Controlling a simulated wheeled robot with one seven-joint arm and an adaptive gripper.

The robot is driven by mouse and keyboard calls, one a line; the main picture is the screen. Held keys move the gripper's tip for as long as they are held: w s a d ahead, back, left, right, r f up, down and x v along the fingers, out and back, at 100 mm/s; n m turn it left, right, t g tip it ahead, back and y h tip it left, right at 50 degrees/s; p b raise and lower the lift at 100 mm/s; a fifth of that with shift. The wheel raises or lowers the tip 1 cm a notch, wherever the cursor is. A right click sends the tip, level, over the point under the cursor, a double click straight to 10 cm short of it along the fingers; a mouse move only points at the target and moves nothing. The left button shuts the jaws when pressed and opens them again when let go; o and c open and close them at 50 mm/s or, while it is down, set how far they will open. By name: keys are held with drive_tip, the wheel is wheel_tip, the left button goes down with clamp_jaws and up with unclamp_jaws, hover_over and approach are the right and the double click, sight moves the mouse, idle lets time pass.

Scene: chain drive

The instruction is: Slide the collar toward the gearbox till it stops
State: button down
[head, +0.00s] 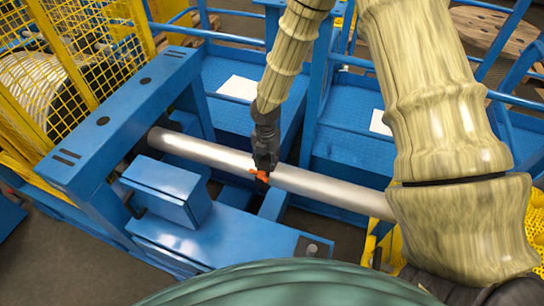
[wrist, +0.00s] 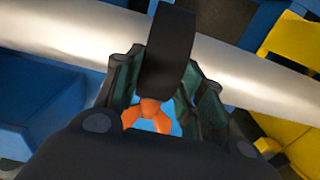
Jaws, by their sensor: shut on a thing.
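The collar (wrist: 170,50) is a dark band around the silver shaft (wrist: 240,65) in the wrist view. An orange part (wrist: 150,112) shows beside it, between my fingers. In the head view my gripper (head: 264,162) reaches down to the middle of the shaft (head: 320,187), with the orange part (head: 261,175) at its tip. The collar is mostly hidden there by the gripper. In the wrist view my gripper (wrist: 160,82) has a finger on each side of the collar and is shut on it. I cannot tell for certain which housing is the gearbox.
A blue frame beam (head: 125,115) crosses the shaft's left end, with a blue box (head: 165,188) in front of the shaft. Yellow mesh guarding (head: 95,50) stands at the left. Blue rails (head: 225,37) and platforms lie behind. Bare shaft shows on both sides of the gripper.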

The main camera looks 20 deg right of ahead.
drive_tip(key=shift+s+d, duration=0.1)
drive_tip(key=c, duration=1.3)
unclamp_jaws()
drive_tip(key=o, duration=0.4)
drive_tip(key=shift+s+d+r, duration=0.1)
drive_tip(key=shift+s, duration=0.05)
drive_tip(key=shift+r, duration=0.1)
wheel_tip(320, 180, up, 12)
drive_tip(key=shift+f, duration=0.1)
drive_tip(key=shift+f, duration=0.1)
